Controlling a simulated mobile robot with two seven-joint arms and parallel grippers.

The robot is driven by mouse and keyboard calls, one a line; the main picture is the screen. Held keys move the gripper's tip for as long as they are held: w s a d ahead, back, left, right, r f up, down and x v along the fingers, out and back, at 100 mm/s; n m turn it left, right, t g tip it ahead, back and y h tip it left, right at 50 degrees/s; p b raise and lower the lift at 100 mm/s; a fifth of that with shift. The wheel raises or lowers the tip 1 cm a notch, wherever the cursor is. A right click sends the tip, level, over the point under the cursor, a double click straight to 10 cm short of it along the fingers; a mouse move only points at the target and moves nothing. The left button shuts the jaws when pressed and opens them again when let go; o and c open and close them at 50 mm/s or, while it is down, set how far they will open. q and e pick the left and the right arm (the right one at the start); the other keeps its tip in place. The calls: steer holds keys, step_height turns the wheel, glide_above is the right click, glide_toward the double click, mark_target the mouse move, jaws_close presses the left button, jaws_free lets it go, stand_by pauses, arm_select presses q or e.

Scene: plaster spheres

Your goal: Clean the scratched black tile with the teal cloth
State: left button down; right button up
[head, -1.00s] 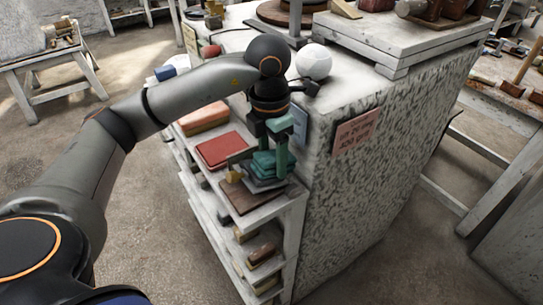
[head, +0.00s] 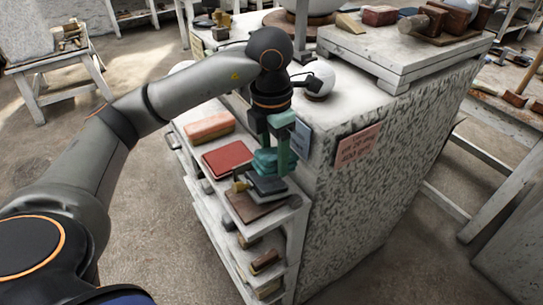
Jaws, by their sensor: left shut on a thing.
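The teal cloth (head: 264,161) is a folded bundle between the fingers of my left gripper (head: 272,155), which is shut on it. The gripper points down over the top shelf of the side rack. A dark tile (head: 268,187) lies flat just below the cloth, on a brown board. The cloth and fingers hide part of the tile's far side. I cannot make out scratches at this size, nor tell for sure whether cloth and tile touch. My right gripper is not in view.
A red slab (head: 229,159) and an orange block (head: 209,127) lie farther back on the shelf (head: 296,200). A small yellowish piece (head: 240,186) sits beside the tile. The speckled plinth (head: 370,190) with a pink sign (head: 357,147) and white sphere (head: 319,78) stands close on the right.

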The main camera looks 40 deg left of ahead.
arm_select(q)
steer(key=r+p, duration=0.2)
steer(key=w+r, duration=0.1)
steer(key=shift+d+r+p, duration=0.25)
steer(key=shift+r+p, duration=0.1)
steer(key=shift+p, duration=0.05)
steer(key=shift+w+r, duration=0.1)
steer(key=shift+r, duration=0.05)
stand_by(0.7)
